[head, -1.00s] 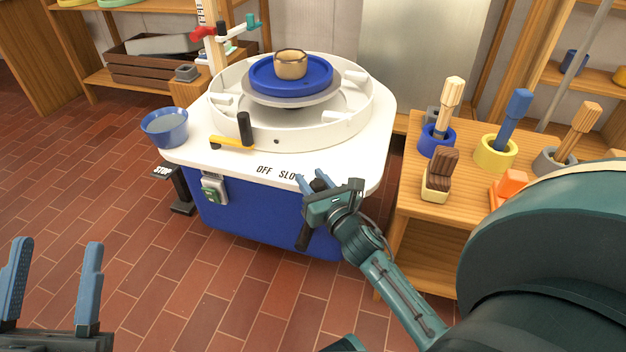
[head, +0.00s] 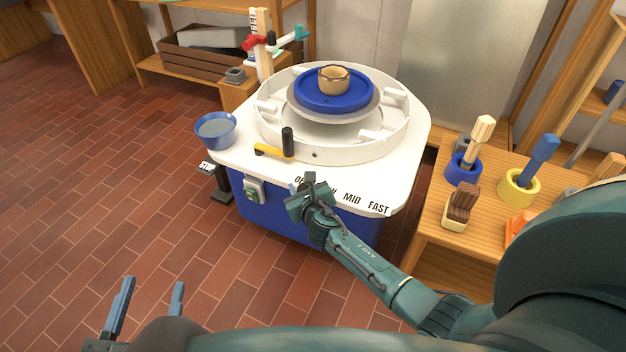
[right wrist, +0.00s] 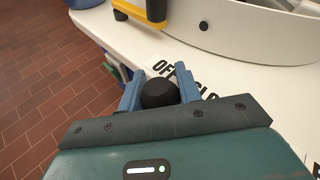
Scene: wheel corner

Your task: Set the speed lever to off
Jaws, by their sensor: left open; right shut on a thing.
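The speed lever's black knob (right wrist: 160,93) is between the blue fingers of my right gripper (right wrist: 158,88) in the right wrist view. The right gripper (head: 304,187) is shut on it at the front edge of the wheel's white top. It stands by the OFF and SLOW labels and covers parts of both words in the head view. The MID and FAST labels (head: 365,202) show to its right. The lever's arm below the knob is hidden. My left gripper (head: 148,300) is open and empty over the floor at the lower left.
The wheel's splash pan (head: 388,145) holds a blue bat with a small clay pot (head: 333,79). A yellow and black tool (head: 275,151) and a blue bowl (head: 216,131) are on the white top. A tool shelf stands right.

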